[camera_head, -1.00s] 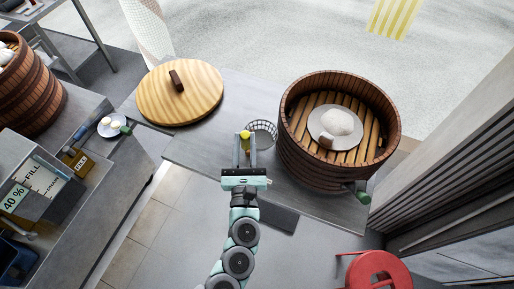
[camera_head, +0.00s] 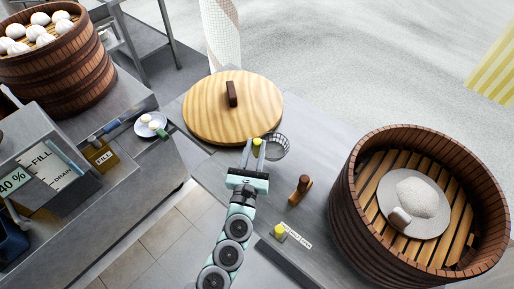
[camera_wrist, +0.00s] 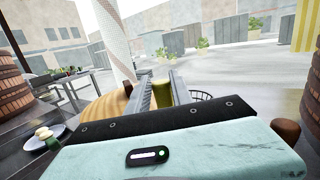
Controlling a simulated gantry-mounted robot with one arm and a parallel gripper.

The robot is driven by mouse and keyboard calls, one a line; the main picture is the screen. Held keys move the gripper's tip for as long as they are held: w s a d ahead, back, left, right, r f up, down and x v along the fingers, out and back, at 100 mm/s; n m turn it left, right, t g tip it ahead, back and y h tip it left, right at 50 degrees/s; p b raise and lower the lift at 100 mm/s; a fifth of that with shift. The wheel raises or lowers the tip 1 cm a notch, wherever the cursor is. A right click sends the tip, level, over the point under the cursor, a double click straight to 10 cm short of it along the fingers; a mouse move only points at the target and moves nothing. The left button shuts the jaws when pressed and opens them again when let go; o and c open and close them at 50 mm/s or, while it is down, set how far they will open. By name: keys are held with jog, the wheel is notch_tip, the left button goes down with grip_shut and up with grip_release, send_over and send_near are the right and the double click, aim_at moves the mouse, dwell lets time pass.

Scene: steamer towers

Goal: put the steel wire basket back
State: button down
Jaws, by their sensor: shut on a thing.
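The steel wire basket (camera_head: 276,146) is a small round dark mesh bowl. It is just right of my fingertips, over the grey table near the big round lid. My gripper (camera_head: 254,148) is shut on the basket's yellow-green grip (camera_head: 257,141). In the wrist view the olive-green grip (camera_wrist: 161,93) sits between my two fingers (camera_wrist: 161,90), and the basket's wire rim (camera_wrist: 201,96) shows to their right. I cannot tell whether the basket touches the table.
A round wooden lid (camera_head: 200,112) lies just beyond my gripper to the left. A large wooden steamer (camera_head: 345,205) holding a white mound on a plate stands right. A brown upright peg (camera_head: 300,188) and a yellow knob (camera_head: 280,231) are nearer. The table between basket and steamer is clear.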

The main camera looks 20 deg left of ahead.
aim_at(256, 158)
jog(key=shift+s, duration=0.25)
jog(key=shift+d+f, duration=0.1)
notch_tip(256, 158, down, 6)
jog(key=b, duration=0.6)
jog(key=shift+f+b, duration=0.5)
jog(key=shift+b, duration=0.2)
dwell(0.4)
jog(key=c, duration=1.1)
grip_release()
jog(key=shift+o, duration=0.2)
jog(key=v, duration=1)
jog(key=shift+s+p, duration=0.4)
